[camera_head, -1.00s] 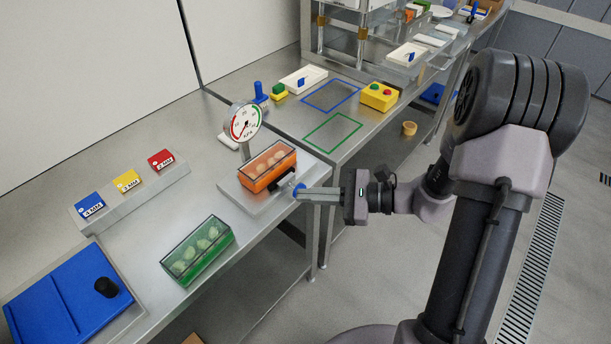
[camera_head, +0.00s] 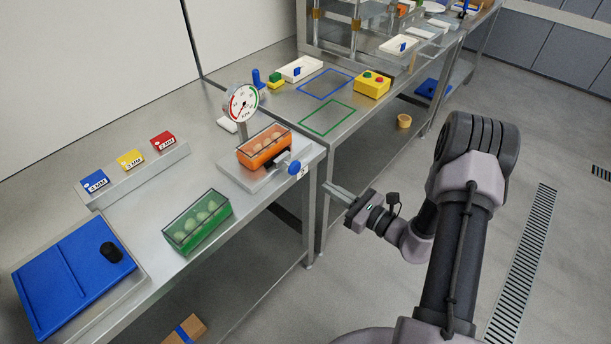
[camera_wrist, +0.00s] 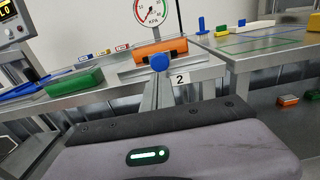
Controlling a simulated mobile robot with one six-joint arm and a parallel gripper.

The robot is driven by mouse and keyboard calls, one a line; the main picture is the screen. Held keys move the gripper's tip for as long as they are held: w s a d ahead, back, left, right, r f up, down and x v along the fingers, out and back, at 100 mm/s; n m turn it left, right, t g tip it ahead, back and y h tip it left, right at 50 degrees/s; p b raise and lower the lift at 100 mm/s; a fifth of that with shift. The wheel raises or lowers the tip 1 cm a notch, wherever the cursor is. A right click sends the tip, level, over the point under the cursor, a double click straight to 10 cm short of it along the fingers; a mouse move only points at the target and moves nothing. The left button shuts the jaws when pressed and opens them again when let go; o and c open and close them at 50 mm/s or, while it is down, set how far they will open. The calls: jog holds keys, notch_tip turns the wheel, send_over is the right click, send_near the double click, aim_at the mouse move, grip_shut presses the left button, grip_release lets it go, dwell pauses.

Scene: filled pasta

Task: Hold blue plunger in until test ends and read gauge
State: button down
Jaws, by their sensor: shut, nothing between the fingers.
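The blue plunger (camera_head: 294,168) sticks out from the front of the test stand (camera_head: 232,168), beside a "2" label. In the wrist view the plunger (camera_wrist: 160,62) faces me. The round gauge (camera_head: 243,103) stands on a post behind an orange tray of filled pasta (camera_head: 265,151) with a clear lid. Its dark needle appears to point to the lower left; the exact value is too small to read. My gripper (camera_head: 326,187) is shut and empty, in the air off the bench's front edge, to the right of the plunger and apart from it.
A green lidded tray (camera_head: 198,224) and a blue board with a black knob (camera_head: 70,280) are on the bench. Blue, yellow and red label blocks (camera_head: 130,160) stand at the back. Floor around my arm is clear.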

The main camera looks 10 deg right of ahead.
aim_at(297, 166)
jog(key=b+x, duration=0.2)
jog(key=x, duration=0.6)
jog(key=shift+f, duration=0.1)
jog(key=shift+w+a, duration=0.35)
jog(key=shift+w, duration=0.1)
jog(key=shift+x, duration=0.85)
jog(key=shift+w+r, duration=0.15)
jog(key=shift+r, duration=0.3)
dwell(1.3)
dwell(0.5)
